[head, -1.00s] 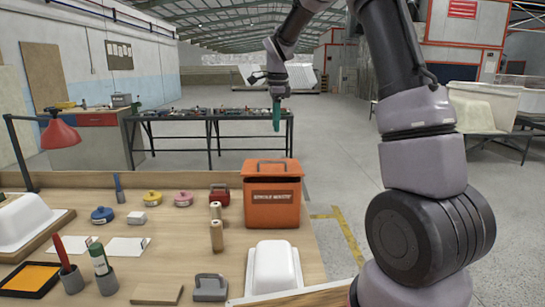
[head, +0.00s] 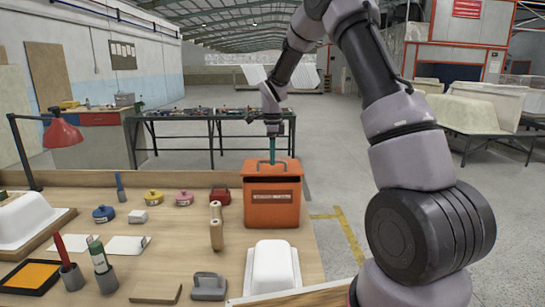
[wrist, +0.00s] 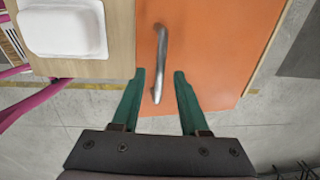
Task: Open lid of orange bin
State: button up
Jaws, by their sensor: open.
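The orange bin (head: 271,205) stands at the right end of the wooden workbench, with a dark label on its front. Its lid (head: 258,168) is shut. In the wrist view the orange lid (wrist: 205,50) fills the upper right, with a curved metal handle (wrist: 161,60) across it. My gripper (head: 272,160) is just above the lid, by the handle. In the wrist view my gripper (wrist: 158,75) is open, its two green fingers on either side of the near end of the handle. I see no contact with the handle.
A white tub shell (head: 272,267) lies in front of the bin. Jars, a red lamp (head: 62,134) and several tools occupy the bench's left. The floor right of the bin is open.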

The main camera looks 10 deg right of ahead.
jog(key=shift+f, duration=0.1)
grip_shut()
dwell(1.4)
